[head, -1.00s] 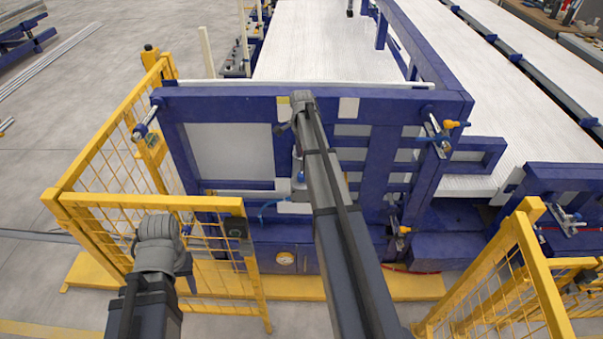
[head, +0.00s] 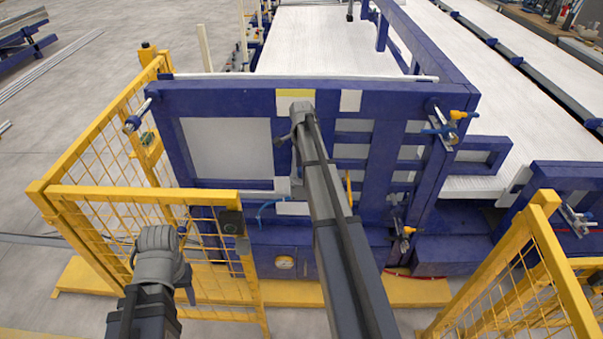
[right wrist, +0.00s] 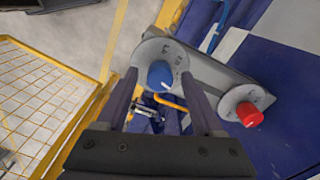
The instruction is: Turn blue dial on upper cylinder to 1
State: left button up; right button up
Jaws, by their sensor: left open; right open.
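The blue dial (right wrist: 160,74) sits on a round grey plate (right wrist: 148,52) with dark markings in the right wrist view. A small white mark shows on the dial's lower part; the number it points to is not readable. My right gripper (right wrist: 163,79) is open, its two dark fingers reaching toward either side of the dial. I cannot tell whether they touch it. In the head view my right arm hides the dial and most of that gripper. My left gripper (head: 186,268) is open and empty, low at the left by the yellow fence.
A red dial (right wrist: 249,116) on a second grey plate is right of the blue one. A blue machine frame (head: 225,100) stands ahead. Yellow mesh fences stand left (head: 140,194) and right (head: 545,240). Open grey floor (head: 70,130) lies at the far left.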

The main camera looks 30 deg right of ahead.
jog(key=shift+c, duration=0.3)
grip_shut()
dwell(0.3)
